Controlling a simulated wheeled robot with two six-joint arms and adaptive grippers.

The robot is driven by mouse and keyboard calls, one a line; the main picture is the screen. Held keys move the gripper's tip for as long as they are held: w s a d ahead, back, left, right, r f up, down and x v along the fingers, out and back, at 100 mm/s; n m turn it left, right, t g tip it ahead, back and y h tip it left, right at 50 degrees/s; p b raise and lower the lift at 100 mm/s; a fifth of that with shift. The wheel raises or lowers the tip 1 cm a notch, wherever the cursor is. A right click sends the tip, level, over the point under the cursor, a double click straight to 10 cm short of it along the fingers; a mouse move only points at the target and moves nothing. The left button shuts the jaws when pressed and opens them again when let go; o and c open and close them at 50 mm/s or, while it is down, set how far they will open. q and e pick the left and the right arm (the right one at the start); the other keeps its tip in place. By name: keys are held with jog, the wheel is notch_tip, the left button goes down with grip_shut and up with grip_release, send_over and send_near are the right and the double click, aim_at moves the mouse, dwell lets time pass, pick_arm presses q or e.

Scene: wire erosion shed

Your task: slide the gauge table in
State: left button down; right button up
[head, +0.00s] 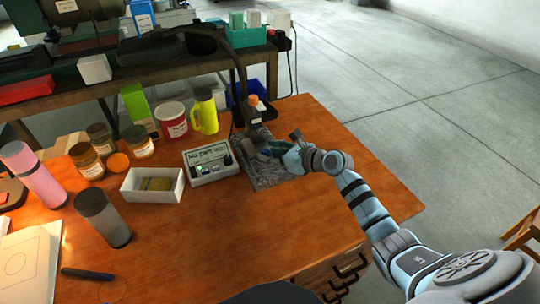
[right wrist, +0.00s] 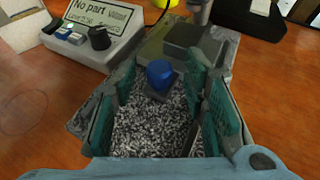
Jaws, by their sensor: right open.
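The gauge stands on a speckled granite base (head: 262,172), also filling the middle of the right wrist view (right wrist: 150,130). On it, a dark grey block (right wrist: 188,45), which looks like the gauge table, has a blue knob (right wrist: 159,74) at its near side. My right gripper (head: 272,150) is open above the granite. In the right wrist view its teal-padded fingers (right wrist: 162,88) stand to either side of the knob, with nothing between them that looks gripped. I cannot tell whether a pad touches the knob. The gripper hides part of the gauge in the head view. My left gripper is not in view.
A display box (head: 210,162) reading "No part" stands left of the gauge. A white tray (head: 133,193), jars, a yellow-green jug (head: 204,112) and a grey tumbler (head: 103,217) crowd the left. The wooden table (head: 230,240) is clear in front and at right.

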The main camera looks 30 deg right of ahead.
grip_shut()
dwell(0.3)
jog(key=shift+w, duration=1.05)
jog(key=shift+r, duration=0.1)
jog(key=shift+c, duration=1.2)
grip_release()
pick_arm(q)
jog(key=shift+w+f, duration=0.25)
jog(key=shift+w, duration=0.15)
pick_arm(e)
jog(key=shift+o, duration=1.2)
jog(key=shift+w, duration=0.1)
